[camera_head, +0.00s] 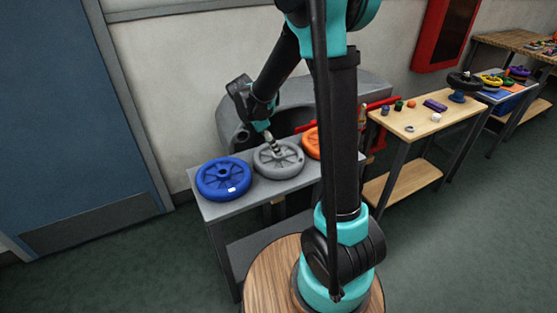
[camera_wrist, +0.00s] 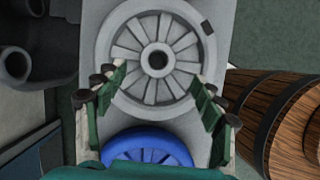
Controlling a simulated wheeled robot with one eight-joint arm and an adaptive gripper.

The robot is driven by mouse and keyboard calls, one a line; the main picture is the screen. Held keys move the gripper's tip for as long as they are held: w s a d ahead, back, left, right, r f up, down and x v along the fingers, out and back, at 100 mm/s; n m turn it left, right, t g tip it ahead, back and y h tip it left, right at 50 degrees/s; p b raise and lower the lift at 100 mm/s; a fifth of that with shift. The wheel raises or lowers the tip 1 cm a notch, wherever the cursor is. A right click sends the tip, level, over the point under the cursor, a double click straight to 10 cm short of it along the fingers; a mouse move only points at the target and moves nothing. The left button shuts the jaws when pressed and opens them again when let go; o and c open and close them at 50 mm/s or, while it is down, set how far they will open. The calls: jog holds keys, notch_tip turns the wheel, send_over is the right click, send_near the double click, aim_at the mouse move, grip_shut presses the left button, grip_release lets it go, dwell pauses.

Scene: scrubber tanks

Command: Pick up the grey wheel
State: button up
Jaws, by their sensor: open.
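The grey wheel (camera_head: 290,164) lies flat on a grey table between a blue wheel (camera_head: 209,187) and an orange wheel (camera_head: 309,143). In the wrist view the grey wheel (camera_wrist: 127,44) shows its spokes and dark centre hole. My gripper (camera_wrist: 161,92) is open and empty, its green-padded fingers spread in front of the wheel's near part. In the head view my gripper (camera_head: 270,141) is over the grey wheel; I cannot tell whether it touches. The blue wheel also shows in the wrist view (camera_wrist: 150,150), partly hidden by my gripper. My arm hides part of the orange wheel.
The grey table (camera_head: 262,192) stands before a large grey tank (camera_head: 228,122). A wooden table (camera_head: 428,124) with small items stands to the right. A wooden barrel (camera_wrist: 262,110) is at the right in the wrist view. A blue door (camera_head: 50,110) is at the left.

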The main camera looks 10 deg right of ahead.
aim_at(279, 159)
jog(key=x, duration=0.5)
jog(key=shift+w+d, duration=0.15)
jog(key=shift+w, duration=0.05)
grip_shut()
dwell(0.3)
